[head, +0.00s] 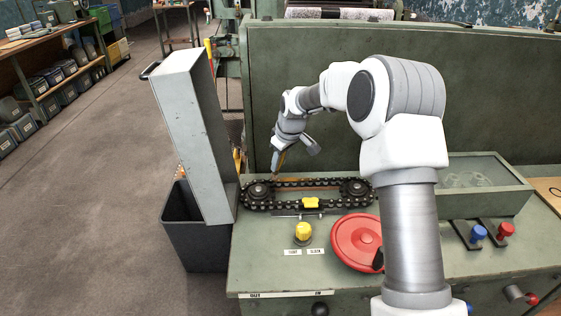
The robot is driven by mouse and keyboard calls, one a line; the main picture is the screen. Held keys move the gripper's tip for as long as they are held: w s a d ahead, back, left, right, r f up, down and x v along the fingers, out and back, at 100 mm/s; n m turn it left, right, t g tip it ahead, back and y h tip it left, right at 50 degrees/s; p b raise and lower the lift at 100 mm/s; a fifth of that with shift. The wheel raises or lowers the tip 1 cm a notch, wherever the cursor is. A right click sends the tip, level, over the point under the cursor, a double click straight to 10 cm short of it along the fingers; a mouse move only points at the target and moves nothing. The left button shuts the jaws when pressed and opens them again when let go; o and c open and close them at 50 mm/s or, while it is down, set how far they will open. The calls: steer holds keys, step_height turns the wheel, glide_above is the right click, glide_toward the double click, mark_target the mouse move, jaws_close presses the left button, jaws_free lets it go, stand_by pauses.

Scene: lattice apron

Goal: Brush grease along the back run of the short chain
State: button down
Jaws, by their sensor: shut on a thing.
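The short chain (290,210) is a dark loop around two sprockets, the left one (258,190) and the right one (355,188), on the green bench. Its back run (310,182) lies on the far side, with a brownish-orange line along it. My gripper (283,150) is above the left part of the back run, shut on a thin orange-brown tool, probably the brush (280,161). The brush points down, its tip near the back run; I cannot tell whether it touches. A yellow block (311,203) sits at the front run.
A tall grey panel (190,135) stands left of the chain, above a dark bin (190,230). A yellow knob (303,231) and a red round lid (350,240) are in front. A clear-topped box (490,182) is at right. A green wall (280,70) rises behind.

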steer(key=shift+s+a+r+p, duration=0.1)
steer(key=shift+r+p, duration=1.65)
steer(key=shift+r, duration=1.15)
steer(key=shift+r+p, duration=1.1)
steer(key=shift+r, duration=0.45)
steer(key=shift+f, duration=0.1)
steer(key=shift+b+x, duration=0.3)
steer(key=shift+x, duration=0.6)
steer(key=shift+s+f+b, duration=0.15)
steer(key=shift+f+b, duration=0.8)
steer(key=shift+f, duration=0.45)
steer(key=shift+s+f+b, duration=0.1)
steer(key=shift+f+b, duration=0.85)
steer(key=shift+f, duration=0.4)
